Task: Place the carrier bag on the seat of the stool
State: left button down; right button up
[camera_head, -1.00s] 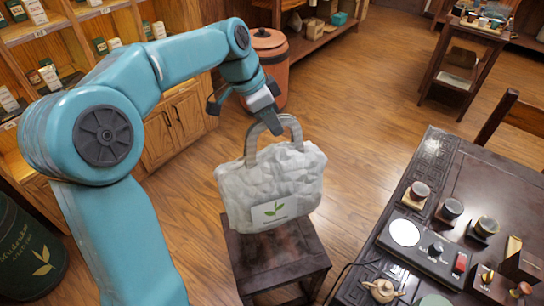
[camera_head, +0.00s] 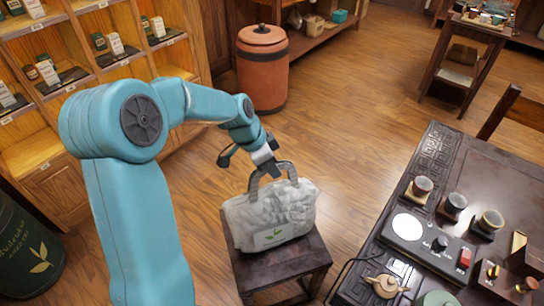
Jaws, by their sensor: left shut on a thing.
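The carrier bag (camera_head: 270,215) is pale grey-white with a small white label bearing a green leaf. It is upright over the dark wooden stool (camera_head: 290,263), and its base appears to rest on the seat. My left gripper (camera_head: 266,172) is shut on the bag's grey loop handle, above the bag. The bag hides the back part of the seat; the front and right parts of the seat are bare. My right gripper is not in view.
A dark carved tea table (camera_head: 445,165) stands at the right with a teapot (camera_head: 386,286) and several jars. A terracotta lidded barrel (camera_head: 262,75) stands behind. Wooden shelves (camera_head: 80,60) line the left, with a dark green canister (camera_head: 25,245) at lower left. Open floor lies behind the stool.

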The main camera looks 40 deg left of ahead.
pick_arm(q)
jog(key=shift+w+a+f, duration=0.1)
jog(key=shift+w+f, duration=0.05)
jog(key=shift+f, duration=0.65)
jog(key=shift+r, duration=0.1)
jog(key=c, duration=1.4)
grip_release()
jog(key=shift+f, duration=0.2)
jog(key=o, duration=0.4)
jog(key=shift+r, duration=0.1)
jog(key=v, duration=1.2)
jog(key=shift+p, duration=0.35)
jog(key=shift+s, duration=0.2)
